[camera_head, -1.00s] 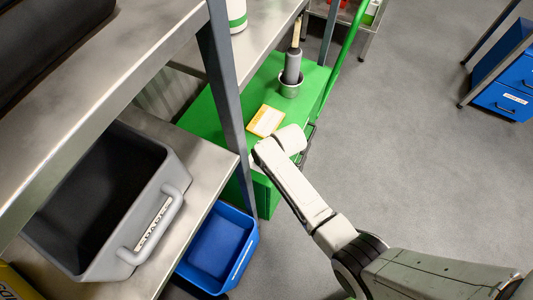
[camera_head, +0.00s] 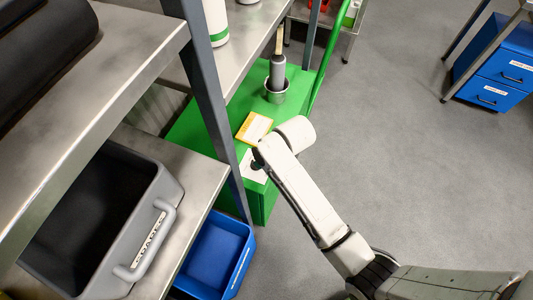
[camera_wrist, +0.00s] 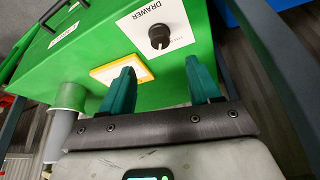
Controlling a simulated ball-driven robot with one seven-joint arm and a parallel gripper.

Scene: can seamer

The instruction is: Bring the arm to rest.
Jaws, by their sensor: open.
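My arm reaches across the head view from the lower right toward the green cabinet (camera_head: 190,130). My gripper (camera_wrist: 160,85) shows in the wrist view with its two teal fingers spread apart and nothing between them. The fingers appear apart from the knob. In the head view my fingers are mostly hidden behind the wrist.
A steel shelf with a grey bin (camera_head: 162,235) stands at left, its upright (camera_head: 205,95) close to my wrist. A blue bin (camera_head: 213,255) is below. A metal cup (camera_head: 276,92) and a yellow-edged card (camera_head: 254,128) rest on the cabinet. Grey floor (camera_head: 410,170) at right is clear.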

